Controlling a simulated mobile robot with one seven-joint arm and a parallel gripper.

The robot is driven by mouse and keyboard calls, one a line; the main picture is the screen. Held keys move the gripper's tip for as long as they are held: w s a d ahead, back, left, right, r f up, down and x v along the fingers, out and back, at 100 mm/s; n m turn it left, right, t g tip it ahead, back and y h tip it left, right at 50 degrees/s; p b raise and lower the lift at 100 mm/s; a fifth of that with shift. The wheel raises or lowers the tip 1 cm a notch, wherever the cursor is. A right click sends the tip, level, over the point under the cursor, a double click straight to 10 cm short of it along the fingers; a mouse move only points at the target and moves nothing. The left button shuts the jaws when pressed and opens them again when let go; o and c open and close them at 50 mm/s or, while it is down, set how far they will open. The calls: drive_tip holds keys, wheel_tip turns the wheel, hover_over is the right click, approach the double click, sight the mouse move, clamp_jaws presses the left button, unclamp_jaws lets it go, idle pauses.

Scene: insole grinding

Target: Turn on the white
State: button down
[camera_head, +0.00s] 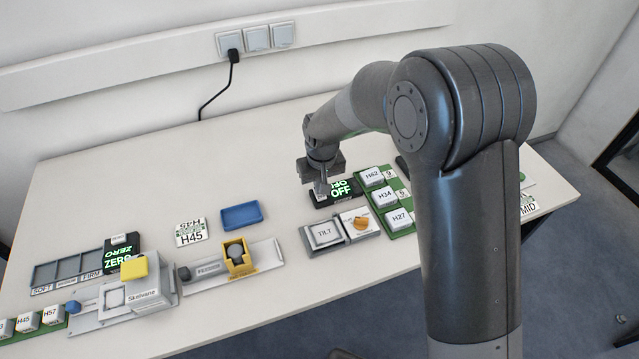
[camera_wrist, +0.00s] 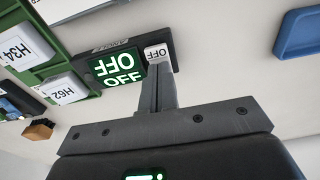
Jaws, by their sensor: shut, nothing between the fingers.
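A small black box (camera_head: 322,201) with a glowing green OFF display (camera_head: 342,189) stands on the table in the head view. In the wrist view the display (camera_wrist: 120,66) also reads OFF, and a white button (camera_wrist: 156,54) marked OFF sits beside it. My gripper (camera_head: 320,188) is shut and empty, pointing down at the white button's end of the box. In the wrist view my gripper's fingertips (camera_wrist: 157,72) are right at the white button and cover part of it. I cannot tell whether they touch it.
A green tray (camera_head: 387,233) with white blocks marked H62, H34 and H27 stands right of the box. A grey unit marked TILT (camera_head: 323,235) lies in front. A blue tray (camera_head: 242,217) and a yellow-topped machine (camera_head: 137,290) stand left. The back of the table is clear.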

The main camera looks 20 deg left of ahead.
sight(321, 196)
drive_tip(key=shift+r, duration=0.1)
wheel_tip(321, 196, up, 14)
drive_tip(key=s+d, duration=0.1)
drive_tip(key=shift+s+d+f, duration=0.2)
idle(0.3)
drive_tip(key=shift+w+a+r+t+y, duration=0.15)
drive_tip(key=shift+w+a+t+y, duration=0.15)
drive_tip(key=f, duration=0.4)
drive_tip(key=w+a+f, duration=0.1)
drive_tip(key=f, duration=0.8)
drive_tip(key=shift+w+a+f, duration=0.35)
drive_tip(key=shift+f, duration=0.05)
